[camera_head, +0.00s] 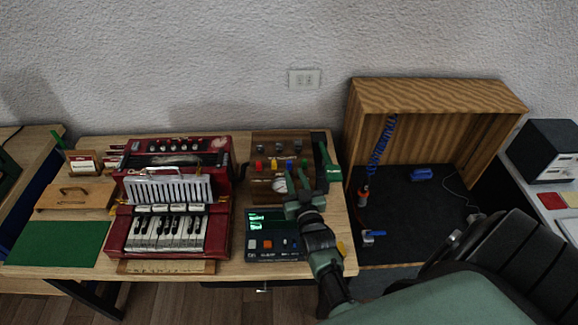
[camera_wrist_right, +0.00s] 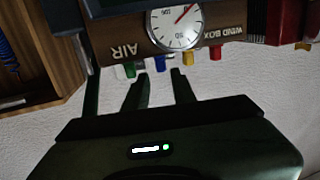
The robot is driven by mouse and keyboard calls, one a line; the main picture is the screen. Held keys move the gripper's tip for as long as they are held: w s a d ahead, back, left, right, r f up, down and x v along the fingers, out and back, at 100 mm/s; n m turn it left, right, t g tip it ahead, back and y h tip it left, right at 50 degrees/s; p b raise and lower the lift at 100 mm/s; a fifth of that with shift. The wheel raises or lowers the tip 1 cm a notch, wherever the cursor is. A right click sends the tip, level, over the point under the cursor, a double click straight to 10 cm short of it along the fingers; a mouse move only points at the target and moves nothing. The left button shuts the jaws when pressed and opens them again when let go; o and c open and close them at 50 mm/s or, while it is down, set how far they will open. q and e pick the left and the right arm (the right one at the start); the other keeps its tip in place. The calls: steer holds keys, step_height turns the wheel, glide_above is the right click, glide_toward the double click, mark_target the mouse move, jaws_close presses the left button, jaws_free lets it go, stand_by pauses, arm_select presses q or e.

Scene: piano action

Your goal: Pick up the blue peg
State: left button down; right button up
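The blue peg (camera_wrist_right: 160,63) sticks out of the edge of the wooden panel (camera_wrist_right: 115,48) in the wrist view. It also shows small in the head view (camera_head: 289,164). My right gripper (camera_wrist_right: 159,82) is open and empty. The blue peg lies just ahead of the gap between its fingers, seemingly apart from them. In the head view my right arm and hand hide part of the panel's right side. My left gripper is not in view.
A pressure gauge (camera_wrist_right: 176,28) is set in the panel near the pegs. A red keyboard instrument (camera_head: 160,235) stands left, and a control box with a green display (camera_head: 262,252) is in front. An open wooden cabinet (camera_head: 430,95) stands close on the right. The wall is behind.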

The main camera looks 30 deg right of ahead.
mark_target(290, 163)
steer(key=b+x, duration=0.2)
steer(key=x, duration=0.4)
steer(key=shift+a+r+b, duration=0.1)
steer(key=shift+b, duration=0.3)
steer(key=shift+w, duration=0.4)
steer(key=shift+r, duration=0.1)
steer(key=shift+s, duration=0.1)
jaws_close()
